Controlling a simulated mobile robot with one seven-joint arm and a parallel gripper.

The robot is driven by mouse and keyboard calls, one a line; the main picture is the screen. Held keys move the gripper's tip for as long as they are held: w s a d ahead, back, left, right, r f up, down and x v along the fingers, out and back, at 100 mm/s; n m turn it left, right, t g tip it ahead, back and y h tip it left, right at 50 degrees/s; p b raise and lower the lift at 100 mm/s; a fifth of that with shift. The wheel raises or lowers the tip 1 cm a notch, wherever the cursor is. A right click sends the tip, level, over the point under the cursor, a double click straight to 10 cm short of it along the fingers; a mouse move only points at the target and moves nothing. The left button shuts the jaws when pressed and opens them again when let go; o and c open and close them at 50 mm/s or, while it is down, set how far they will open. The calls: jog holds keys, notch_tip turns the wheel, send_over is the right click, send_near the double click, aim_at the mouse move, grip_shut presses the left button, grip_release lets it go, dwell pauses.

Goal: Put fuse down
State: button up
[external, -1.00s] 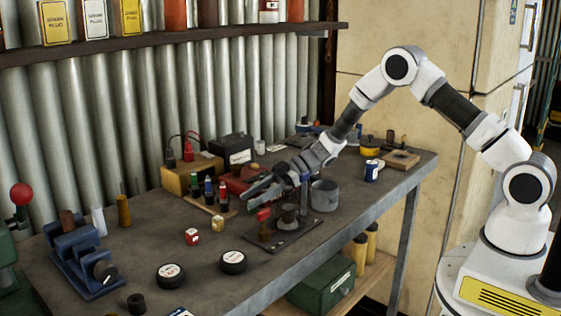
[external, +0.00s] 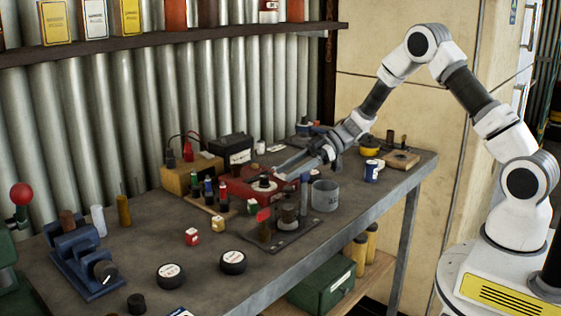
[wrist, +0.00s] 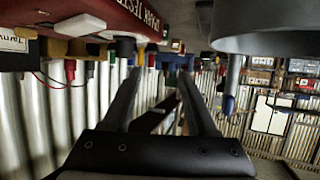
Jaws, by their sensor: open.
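My gripper (external: 281,173) is open, its fingers above the table near the red spark tester box (external: 238,192). In the wrist view my gripper (wrist: 160,76) has two spread fingers with nothing held between them. Three small labelled blocks stand on the table: a red one (external: 192,237), a yellow one (external: 218,224) and a green one (external: 252,206). All are apart from my gripper. I cannot tell which small thing is the fuse.
A grey cup (external: 324,196) and a dark plate with upright posts (external: 268,238) stand right of and below my gripper. A rack of small bottles (external: 222,209) is to the left. Two black discs (external: 233,262) lie in front.

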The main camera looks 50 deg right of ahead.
jog(key=w+d+r+m+t+h, duration=0.1)
jog(key=w+d+r+t+h, duration=0.15)
jog(key=r, duration=0.35)
jog(key=w+d+r+m+t+h, duration=0.2)
jog(key=r+t, duration=0.1)
jog(key=r, duration=0.3)
jog(key=s+d+r+m+t+h, duration=0.2)
jog(key=s+d+r+m+h, duration=0.3)
jog(key=d+r+h, duration=0.3)
jog(key=s+d+r+m+g+h, duration=0.1)
jog(key=s+m, duration=0.1)
jog(key=s, duration=0.5)
jog(key=s+d+r+m+g+h, duration=0.1)
jog(key=s+r+m+g, duration=0.1)
jog(key=s, duration=0.6)
jog(key=s+a+f+g+y, duration=0.1)
jog(key=s+a+f+g, duration=0.1)
jog(key=s, duration=0.7)
jog(key=s+a+f+m+g+y, duration=0.1)
jog(key=s+a+f+g, duration=0.1)
jog(key=s, duration=0.7)
jog(key=shift+a+f, duration=0.65)
jog(key=shift+a, duration=0.25)
